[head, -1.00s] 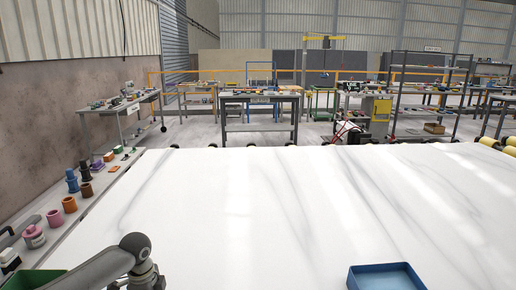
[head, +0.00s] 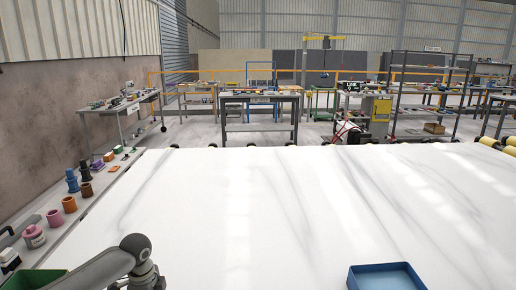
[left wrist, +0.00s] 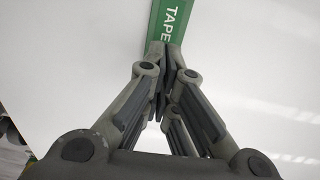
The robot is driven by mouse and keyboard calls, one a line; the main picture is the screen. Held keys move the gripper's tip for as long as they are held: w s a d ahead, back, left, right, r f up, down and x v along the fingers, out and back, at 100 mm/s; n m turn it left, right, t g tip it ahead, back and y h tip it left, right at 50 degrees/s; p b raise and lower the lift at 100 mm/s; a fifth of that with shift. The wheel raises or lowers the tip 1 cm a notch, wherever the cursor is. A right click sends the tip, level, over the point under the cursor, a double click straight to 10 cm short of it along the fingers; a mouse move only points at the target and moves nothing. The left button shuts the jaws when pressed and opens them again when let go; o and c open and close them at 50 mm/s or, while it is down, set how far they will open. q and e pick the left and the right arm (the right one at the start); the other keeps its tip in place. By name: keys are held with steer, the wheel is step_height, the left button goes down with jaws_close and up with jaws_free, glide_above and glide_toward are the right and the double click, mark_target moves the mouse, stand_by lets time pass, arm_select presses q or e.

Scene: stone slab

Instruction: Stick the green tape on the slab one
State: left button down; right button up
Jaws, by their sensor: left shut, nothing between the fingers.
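The white, grey-veined slab (head: 270,205) fills the lower part of the head view. In the left wrist view, a green strip of tape (left wrist: 172,22) with white "TAPE" lettering lies flat against the white slab (left wrist: 240,60), running out of the top edge. My left gripper (left wrist: 163,55) is shut and empty. Its fingertips are at the near end of the tape; I cannot tell if they touch it. In the head view my left arm reaches in at the bottom left, and its fingers and the tape are out of sight. My right gripper is not in view.
A blue tray (head: 386,266) stands on the slab at the bottom right. A green bin (head: 28,281) is at the bottom left. Several coloured pots, such as an orange one (head: 69,204), stand on a ledge along the left. The slab's middle is clear.

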arm_select(q)
steer(key=shift+f, duration=0.9)
steer(key=shift+s+f, duration=0.15)
stand_by(0.9)
steer(key=shift+s+f, duration=0.1)
stand_by(0.8)
steer(key=r+p, duration=0.2)
steer(key=shift+w+r+p, duration=0.15)
steer(key=shift+w+p, duration=0.05)
steer(key=shift+p, duration=0.15)
step_height(320, 180, up, 5)
steer(key=p, duration=0.5)
steer(key=shift+r, duration=0.1)
